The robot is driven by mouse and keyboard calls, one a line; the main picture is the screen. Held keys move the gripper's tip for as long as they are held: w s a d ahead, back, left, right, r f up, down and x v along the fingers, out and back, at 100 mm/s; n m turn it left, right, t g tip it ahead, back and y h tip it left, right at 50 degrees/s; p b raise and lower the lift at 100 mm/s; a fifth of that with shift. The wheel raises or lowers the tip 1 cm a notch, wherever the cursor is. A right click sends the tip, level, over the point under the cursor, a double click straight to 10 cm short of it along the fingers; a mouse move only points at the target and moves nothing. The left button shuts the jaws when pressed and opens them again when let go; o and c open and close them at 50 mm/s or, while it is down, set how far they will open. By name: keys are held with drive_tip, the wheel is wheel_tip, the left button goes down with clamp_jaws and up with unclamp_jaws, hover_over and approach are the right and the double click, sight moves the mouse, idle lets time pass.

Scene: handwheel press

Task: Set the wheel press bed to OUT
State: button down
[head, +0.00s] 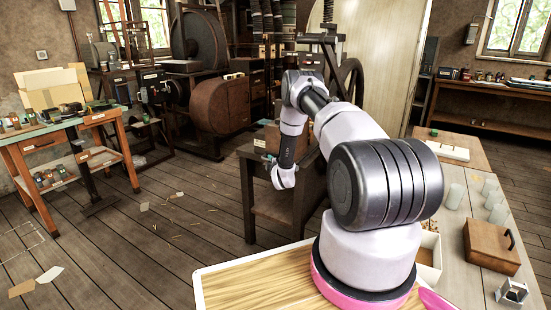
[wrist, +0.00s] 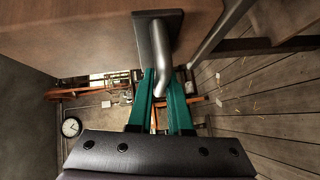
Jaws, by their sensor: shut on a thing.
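The wheel press stands behind my arm in the head view, its dark handwheel (head: 350,80) partly hidden by my arm. Its bed, a brown block, fills the top of the wrist view (wrist: 75,30). A bent grey metal handle (wrist: 167,45) on a dark plate sticks out from the block. My gripper has green fingers (wrist: 163,80), one on each side of the handle's bent end, and is shut on it. In the head view my gripper (head: 284,177) is small beside the press stand, and its fingers cannot be made out. My arm hides much of the press.
The dark press stand (head: 268,205) has legs and a lower shelf close to my gripper. A workbench (head: 52,135) stands at the left. A table (head: 470,285) with a wooden box (head: 490,247) and candle-like cylinders is at the right. Plank floor (head: 175,255) at the left is mostly open.

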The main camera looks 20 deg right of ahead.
drive_tip(key=s+a, duration=0.4)
drive_tip(key=a, duration=0.1)
drive_tip(key=shift+s+a, duration=0.15)
drive_tip(key=shift+a, duration=0.15)
drive_tip(key=shift+a+f, duration=0.1)
drive_tip(key=c, duration=0.8)
unclamp_jaws()
drive_tip(key=shift+s, duration=0.15)
drive_tip(key=shift+c, duration=0.2)
